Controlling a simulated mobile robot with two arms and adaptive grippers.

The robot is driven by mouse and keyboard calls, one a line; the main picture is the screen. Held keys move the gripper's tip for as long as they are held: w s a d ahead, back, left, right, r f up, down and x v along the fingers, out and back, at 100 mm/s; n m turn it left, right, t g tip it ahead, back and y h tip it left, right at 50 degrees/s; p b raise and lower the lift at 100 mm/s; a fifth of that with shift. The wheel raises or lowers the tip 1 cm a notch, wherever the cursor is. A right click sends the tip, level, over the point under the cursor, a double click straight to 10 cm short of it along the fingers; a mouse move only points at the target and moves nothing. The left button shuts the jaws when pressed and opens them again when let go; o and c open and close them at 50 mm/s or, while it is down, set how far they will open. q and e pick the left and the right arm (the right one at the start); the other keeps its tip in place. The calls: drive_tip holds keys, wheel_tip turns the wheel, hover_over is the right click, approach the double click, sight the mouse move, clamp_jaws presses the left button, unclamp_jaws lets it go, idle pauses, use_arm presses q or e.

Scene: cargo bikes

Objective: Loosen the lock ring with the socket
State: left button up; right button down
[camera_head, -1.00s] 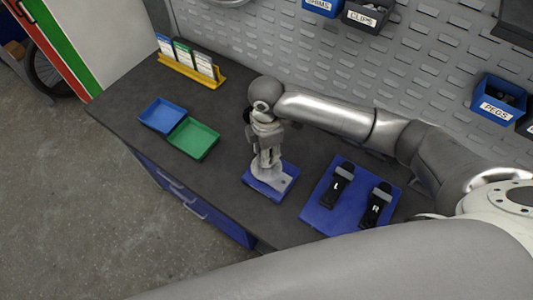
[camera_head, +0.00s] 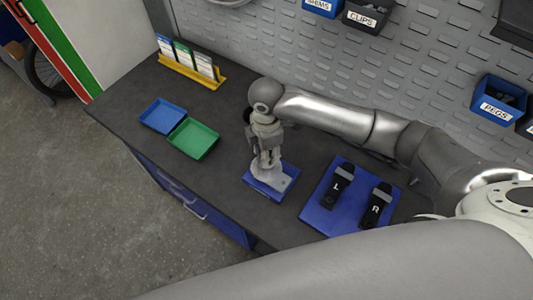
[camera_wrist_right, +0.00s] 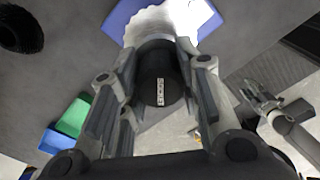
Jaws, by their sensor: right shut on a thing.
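My right gripper (camera_head: 266,158) points down over a small blue stand (camera_head: 256,184) on the bench. In the right wrist view, its fingers (camera_wrist_right: 158,70) are closed on both sides of a black round socket (camera_wrist_right: 158,82) with a small white label. Beyond the socket is a pale silver, tooth-edged disc (camera_wrist_right: 185,14) on the blue stand. The lock ring is hidden by the socket and fingers, so I cannot tell whether the two touch. A grey jointed part at the right of the wrist view looks like my left gripper (camera_wrist_right: 272,108); its jaws are unclear.
A blue tray (camera_head: 162,116) and a green tray (camera_head: 193,139) lie left of the stand. A blue board (camera_head: 321,216) with two black items marked L and R lies to the right. A yellow card rack (camera_head: 190,71) stands behind. The bench front left is clear.

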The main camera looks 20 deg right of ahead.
drive_tip(key=shift+f, duration=0.1)
idle(0.4)
drive_tip(key=shift+n, duration=0.8)
drive_tip(key=shift+r, duration=1.15)
drive_tip(key=shift+r, duration=2.5)
